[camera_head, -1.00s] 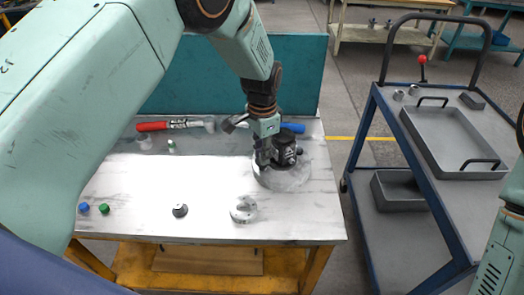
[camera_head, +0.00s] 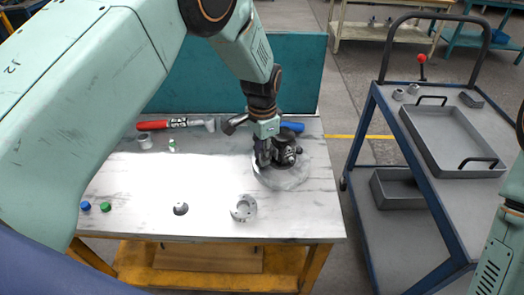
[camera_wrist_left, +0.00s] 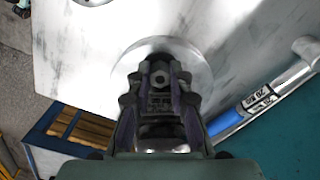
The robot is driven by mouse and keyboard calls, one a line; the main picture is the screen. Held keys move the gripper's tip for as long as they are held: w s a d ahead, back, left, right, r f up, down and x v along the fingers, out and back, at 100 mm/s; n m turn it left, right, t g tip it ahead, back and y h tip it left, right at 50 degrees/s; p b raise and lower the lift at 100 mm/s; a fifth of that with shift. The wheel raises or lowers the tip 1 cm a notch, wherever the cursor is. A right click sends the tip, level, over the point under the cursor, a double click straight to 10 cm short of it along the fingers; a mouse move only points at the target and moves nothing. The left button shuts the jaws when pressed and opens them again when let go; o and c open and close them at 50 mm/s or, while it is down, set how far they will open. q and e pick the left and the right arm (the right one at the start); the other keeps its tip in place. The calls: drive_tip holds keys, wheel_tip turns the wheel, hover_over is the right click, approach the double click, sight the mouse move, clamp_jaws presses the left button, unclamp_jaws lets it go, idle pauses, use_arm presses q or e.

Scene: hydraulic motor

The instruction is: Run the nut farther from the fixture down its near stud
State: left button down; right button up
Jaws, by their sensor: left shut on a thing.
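The dark hydraulic motor (camera_head: 287,156) sits upright on the round pale fixture plate (camera_head: 290,179) at the right end of the table. My left gripper (camera_head: 263,160) points down against the motor's left side in the head view. Its fingers are shut, with the nut between them hidden. In the left wrist view the dark motor body (camera_wrist_left: 160,82) shows between my left gripper's fingers (camera_wrist_left: 157,112), over the round plate. The studs and nuts cannot be told apart in either view. My right gripper is out of view.
Red-handled (camera_head: 155,125) and blue-handled (camera_head: 292,127) tools lie along the back. A grey ring part (camera_head: 243,208), a small dark-topped disc (camera_head: 181,208) and blue (camera_head: 85,206) and green (camera_head: 105,207) pieces lie near the front. A trolley (camera_head: 425,165) stands to the right.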

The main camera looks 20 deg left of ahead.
use_arm(q)
drive_tip(key=shift+f, duration=0.15)
drive_tip(key=m+p, duration=0.1)
drive_tip(key=m, duration=0.1)
drive_tip(key=shift+s+m+p, duration=0.1)
drive_tip(key=shift+m+p, duration=0.2)
drive_tip(key=shift+p, duration=0.1)
drive_tip(key=shift+m+p, duration=0.4)
drive_tip(key=shift+m, duration=0.6)
drive_tip(key=shift+f+m, duration=0.1)
drive_tip(key=shift+m, duration=0.2)
drive_tip(key=c, duration=1.4)
unclamp_jaws()
drive_tip(key=shift+c, duration=0.2)
drive_tip(key=shift+r, duration=0.2)
